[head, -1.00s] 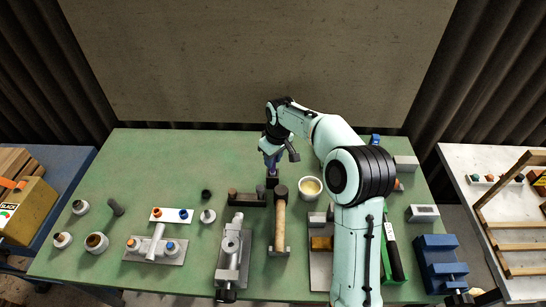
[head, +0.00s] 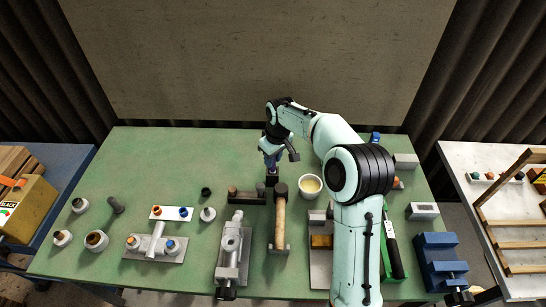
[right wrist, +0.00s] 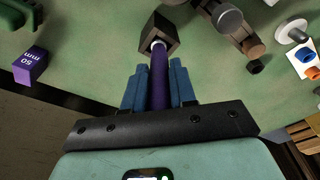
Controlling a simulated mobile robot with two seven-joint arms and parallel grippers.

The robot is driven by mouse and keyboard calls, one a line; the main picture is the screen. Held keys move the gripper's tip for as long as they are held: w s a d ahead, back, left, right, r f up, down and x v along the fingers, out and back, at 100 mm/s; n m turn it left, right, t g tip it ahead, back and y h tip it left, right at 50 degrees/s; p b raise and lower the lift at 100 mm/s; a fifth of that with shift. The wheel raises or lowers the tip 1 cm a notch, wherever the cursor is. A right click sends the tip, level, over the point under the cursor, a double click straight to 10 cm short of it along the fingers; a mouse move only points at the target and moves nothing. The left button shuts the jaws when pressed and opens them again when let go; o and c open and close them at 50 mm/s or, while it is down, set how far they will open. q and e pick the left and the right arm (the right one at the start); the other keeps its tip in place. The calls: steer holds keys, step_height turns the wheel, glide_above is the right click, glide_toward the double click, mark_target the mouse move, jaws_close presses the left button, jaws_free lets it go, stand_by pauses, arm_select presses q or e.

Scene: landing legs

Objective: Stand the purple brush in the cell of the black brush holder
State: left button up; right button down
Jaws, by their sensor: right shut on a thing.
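The purple brush (right wrist: 159,78) is between the blue fingers of my right gripper (right wrist: 159,85), which is shut on it. In the right wrist view the brush's far end, with a pale ring, meets the open top of the black brush holder (right wrist: 165,31). How deep the end sits in the cell cannot be told. In the head view my right gripper (head: 271,156) is directly above the holder (head: 271,180) near the back of the green table, and the brush is mostly hidden by the gripper. My left gripper is in neither view.
A purple block marked 50 mm (right wrist: 31,66) lies to the left in the right wrist view. The table's back left (head: 160,160) is clear.

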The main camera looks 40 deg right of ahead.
steer(key=shift+f, duration=0.15)
steer(key=c, duration=0.8)
jaws_free()
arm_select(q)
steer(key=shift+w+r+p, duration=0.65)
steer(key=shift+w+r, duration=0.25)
arm_select(e)
steer(key=r, duration=0.4)
steer(key=s+r, duration=0.1)
steer(key=r, duration=0.4)
steer(key=s+r, duration=0.1)
steer(key=r, duration=0.3)
steer(key=shift+d+r, duration=0.1)
steer(key=shift+r, duration=0.05)
